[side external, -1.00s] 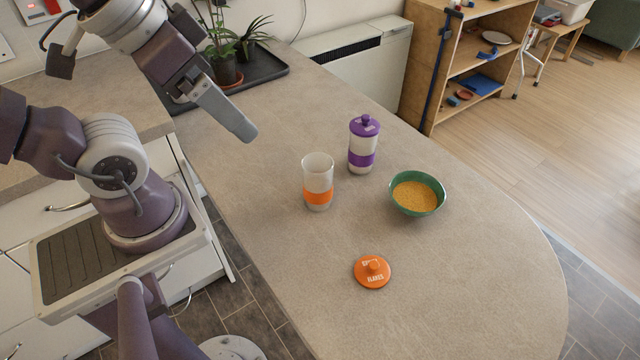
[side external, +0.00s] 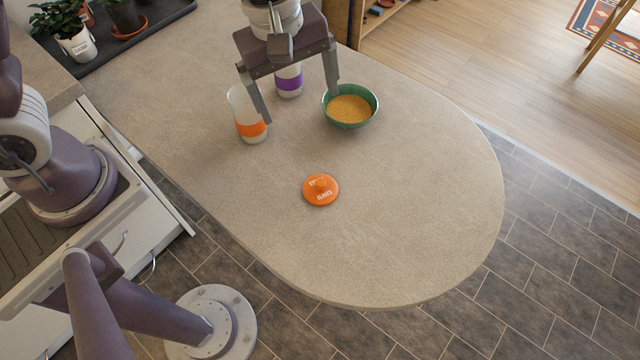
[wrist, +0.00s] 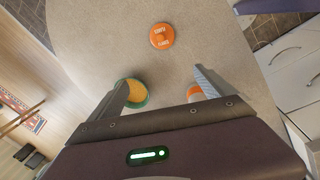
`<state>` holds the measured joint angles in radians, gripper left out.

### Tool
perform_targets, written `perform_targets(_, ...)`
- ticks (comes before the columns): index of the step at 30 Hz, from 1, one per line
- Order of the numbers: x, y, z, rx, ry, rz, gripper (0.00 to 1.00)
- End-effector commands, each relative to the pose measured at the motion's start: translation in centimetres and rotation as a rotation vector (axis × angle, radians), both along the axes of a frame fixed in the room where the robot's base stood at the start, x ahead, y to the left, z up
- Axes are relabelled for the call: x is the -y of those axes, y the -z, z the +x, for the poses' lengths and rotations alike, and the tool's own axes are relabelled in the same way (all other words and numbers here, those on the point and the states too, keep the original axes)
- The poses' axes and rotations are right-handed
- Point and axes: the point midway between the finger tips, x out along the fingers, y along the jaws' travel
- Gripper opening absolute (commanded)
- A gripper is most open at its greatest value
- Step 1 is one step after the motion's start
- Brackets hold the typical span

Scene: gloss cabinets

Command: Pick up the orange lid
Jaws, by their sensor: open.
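The orange lid (side external: 321,189) lies flat on the countertop with its round knob up and white lettering on it. It also shows in the wrist view (wrist: 161,36), ahead of the fingers. My gripper (side external: 302,106) is open and empty, above the counter over the jars and bowl, farther back than the lid. In the wrist view the fingers (wrist: 163,80) are spread wide. The lid is apart from both fingers.
An open jar with an orange band (side external: 250,128), a jar with a purple band (side external: 289,82) partly hidden by my gripper, and a green bowl (side external: 371,116) of yellow-orange contents stand behind the lid. The counter (side external: 400,220) around the lid is clear up to its rounded edge.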

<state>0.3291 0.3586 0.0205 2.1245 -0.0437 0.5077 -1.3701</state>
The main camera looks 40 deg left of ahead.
Motion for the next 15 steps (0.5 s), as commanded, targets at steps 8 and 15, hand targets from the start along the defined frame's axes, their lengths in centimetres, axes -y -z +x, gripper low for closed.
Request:
perform_targets(8,4.7,13.8,0.2,-0.145,-0.439,0.022,0.93)
perform_targets(15,4.8,17.1,0.1,-0.153,-0.476,0.026,0.93)
